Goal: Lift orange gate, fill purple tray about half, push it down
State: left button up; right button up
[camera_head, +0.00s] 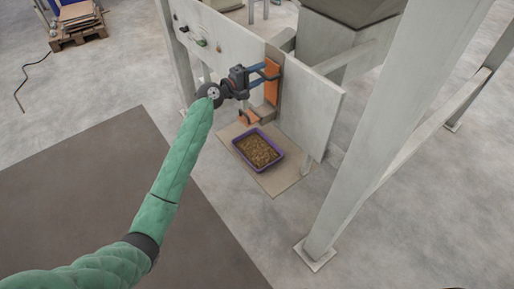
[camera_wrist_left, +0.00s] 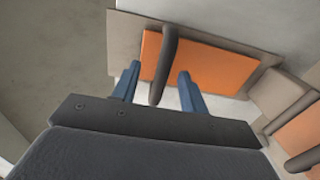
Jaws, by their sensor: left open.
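The orange gate (camera_head: 271,84) is an upright plate on the grey panel, and it fills much of the left wrist view (camera_wrist_left: 208,68). A dark bar-like handle (camera_wrist_left: 165,60) stands out in front of it. My left gripper (camera_head: 268,75) is open at the gate, its blue fingers on either side of the handle and apart from it. The purple tray (camera_head: 244,157) sits on a tan board below and holds brown pellets (camera_head: 259,150) spread across it; their exact depth is hard to tell. My right gripper is not in view.
A smaller orange part (camera_head: 246,117) with a dark handle sits low by the spout, behind the tray. A thick grey post (camera_head: 385,130) stands at right. The tan board (camera_head: 275,187) lies on open concrete floor. A pallet (camera_head: 78,25) is far left.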

pick_arm(q)
jog(key=shift+a, duration=0.1)
jog(key=v, duration=0.7)
dwell(0.6)
dwell(0.5)
